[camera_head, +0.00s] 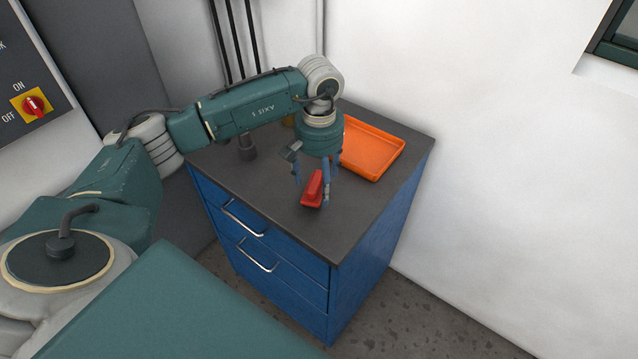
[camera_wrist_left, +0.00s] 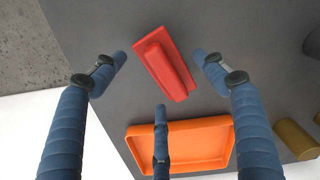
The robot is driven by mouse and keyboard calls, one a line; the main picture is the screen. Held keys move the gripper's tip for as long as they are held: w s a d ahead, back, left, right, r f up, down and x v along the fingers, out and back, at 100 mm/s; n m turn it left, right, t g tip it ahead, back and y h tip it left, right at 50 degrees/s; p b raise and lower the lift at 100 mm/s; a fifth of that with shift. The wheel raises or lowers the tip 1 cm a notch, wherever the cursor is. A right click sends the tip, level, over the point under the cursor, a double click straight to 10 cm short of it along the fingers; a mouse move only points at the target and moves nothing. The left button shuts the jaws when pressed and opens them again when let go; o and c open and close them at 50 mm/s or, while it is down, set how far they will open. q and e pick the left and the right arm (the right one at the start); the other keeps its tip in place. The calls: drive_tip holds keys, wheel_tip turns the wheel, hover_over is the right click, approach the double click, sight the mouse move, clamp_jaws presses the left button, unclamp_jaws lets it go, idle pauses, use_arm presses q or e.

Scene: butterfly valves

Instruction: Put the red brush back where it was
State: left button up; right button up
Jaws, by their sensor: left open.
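The red brush (camera_head: 312,190) lies on the dark top of the blue cabinet, near its front edge. It also shows in the left wrist view (camera_wrist_left: 164,64), lying on the surface between my fingers. My left gripper (camera_head: 316,190) is open and points down over the brush. In the left wrist view its blue fingers (camera_wrist_left: 160,75) stand on either side of the brush, with a third finger behind it, and none is visibly closed on it. My right gripper is not in view.
An orange tray (camera_head: 385,152) sits on the cabinet top (camera_head: 345,228), behind and right of the brush. A yellowish cylinder (camera_wrist_left: 296,139) and a dark upright object (camera_head: 246,150) stand on the same top. A white wall is at the right.

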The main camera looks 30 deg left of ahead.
sight(319, 182)
use_arm(q)
wheel_tip(319, 182, up, 11)
drive_tip(key=b, duration=0.3)
drive_tip(key=shift+f, duration=0.1)
idle(0.4)
